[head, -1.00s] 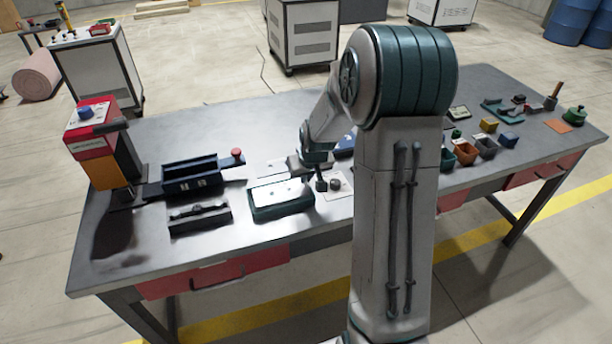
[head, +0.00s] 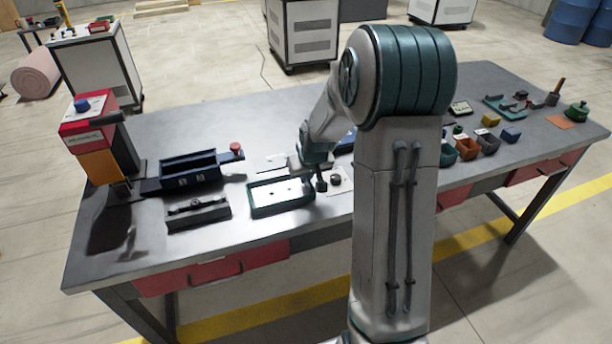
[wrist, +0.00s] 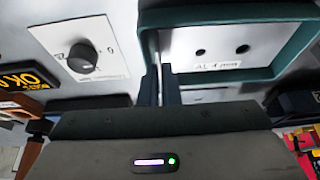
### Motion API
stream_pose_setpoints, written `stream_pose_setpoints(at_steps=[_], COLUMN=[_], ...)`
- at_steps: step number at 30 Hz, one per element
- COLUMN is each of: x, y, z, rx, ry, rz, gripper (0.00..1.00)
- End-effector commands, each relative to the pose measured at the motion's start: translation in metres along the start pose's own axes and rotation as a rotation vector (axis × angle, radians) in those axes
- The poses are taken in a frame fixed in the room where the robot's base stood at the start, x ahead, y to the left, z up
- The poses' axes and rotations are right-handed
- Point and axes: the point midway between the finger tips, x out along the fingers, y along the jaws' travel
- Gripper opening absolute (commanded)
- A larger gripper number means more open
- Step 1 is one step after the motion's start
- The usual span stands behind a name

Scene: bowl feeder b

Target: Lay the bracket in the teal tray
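The teal tray (head: 297,207) stands on the bench in front of my gripper, and its rim also shows at the upper right of the wrist view (wrist: 152,45). The bracket (head: 279,193), a pale flat plate with two dark holes and an "AL 1 mm" label, lies inside the tray's rim; it also shows in the wrist view (wrist: 225,42). My gripper (wrist: 160,72) is just outside the tray's near corner in the wrist view. In the head view the fingertips are hard to make out.
A white panel with a black knob (wrist: 82,58) lies beside the tray. A dark blue open box (head: 188,178) and a grey block fixture (head: 198,212) stand left of it, with a red-and-orange press (head: 108,155) beyond. Small bins (head: 468,149) are at the right.

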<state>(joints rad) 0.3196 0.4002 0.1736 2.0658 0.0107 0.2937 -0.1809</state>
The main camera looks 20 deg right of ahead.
Motion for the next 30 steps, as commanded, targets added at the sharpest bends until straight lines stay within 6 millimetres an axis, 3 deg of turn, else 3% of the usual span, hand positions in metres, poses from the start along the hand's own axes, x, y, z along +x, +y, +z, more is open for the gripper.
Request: stream_pose_setpoints(at_steps=[11, 12, 14, 23, 30], x=[0.007, 0.006, 0.006, 0.005, -0.018], y=[0.000, 0.000, 0.000, 0.000, 0.000], z=[0.003, 0.002, 0.002, 0.003, 0.001], rx=[0.000, 0.000, 0.000, 0.000, -0.001], ry=[0.001, 0.001, 0.001, 0.000, 0.004], rz=[0.000, 0.000, 0.000, 0.000, 0.001], gripper=[0.00, 0.14, 0.29, 0.29, 0.29])
